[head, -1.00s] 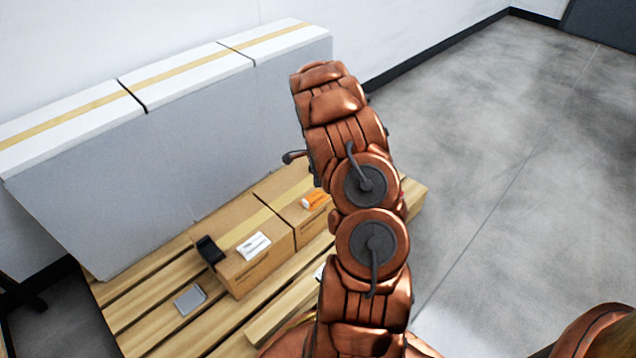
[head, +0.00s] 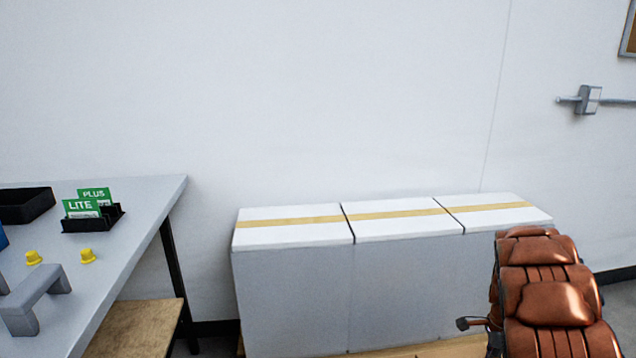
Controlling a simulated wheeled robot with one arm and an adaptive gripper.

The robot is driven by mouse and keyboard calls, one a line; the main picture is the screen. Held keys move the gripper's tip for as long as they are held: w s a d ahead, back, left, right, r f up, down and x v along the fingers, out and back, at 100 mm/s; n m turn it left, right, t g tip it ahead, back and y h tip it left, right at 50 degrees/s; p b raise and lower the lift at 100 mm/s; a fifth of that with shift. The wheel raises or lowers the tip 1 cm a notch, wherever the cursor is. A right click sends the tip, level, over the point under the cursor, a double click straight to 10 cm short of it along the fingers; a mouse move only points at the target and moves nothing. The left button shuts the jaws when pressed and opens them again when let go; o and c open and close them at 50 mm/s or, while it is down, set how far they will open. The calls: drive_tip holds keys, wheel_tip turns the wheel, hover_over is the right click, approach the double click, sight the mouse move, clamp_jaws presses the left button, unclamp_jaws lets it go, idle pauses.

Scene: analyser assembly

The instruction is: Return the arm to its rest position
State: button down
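A grey table (head: 130,235) at the left bears a black holder (head: 93,224) with green cards, yellow knobs (head: 87,256), a grey handle (head: 36,298) and a black tray (head: 25,205).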

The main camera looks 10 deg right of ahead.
drive_tip(key=s+a+r+n+p, duration=0.3)
drive_tip(key=a+r+p, duration=0.3)
drive_tip(key=r, duration=0.5)
drive_tip(key=s+a+r+n+p, duration=0.4)
drive_tip(key=a+r, duration=0.4)
drive_tip(key=r, duration=0.3)
drive_tip(key=s+a+r+n+p, duration=0.3)
drive_tip(key=a+r+p, duration=0.35)
drive_tip(key=r, duration=0.45)
drive_tip(key=s+a+r+n+p, duration=0.6)
drive_tip(key=s+a+r, duration=0.1)
drive_tip(key=s+r, duration=0.2)
drive_tip(key=s+a+r+n+g+p, duration=0.1)
drive_tip(key=s+a+r+n+p, duration=0.4)
drive_tip(key=s+a+r+p, duration=0.2)
drive_tip(key=s+r, duration=0.2)
drive_tip(key=s, duration=0.1)
drive_tip(key=shift+s+a+r+n, duration=0.15)
drive_tip(key=shift+s+a+n, duration=0.15)
drive_tip(key=shift+n, duration=0.1)
drive_tip(key=shift+d, duration=0.15)
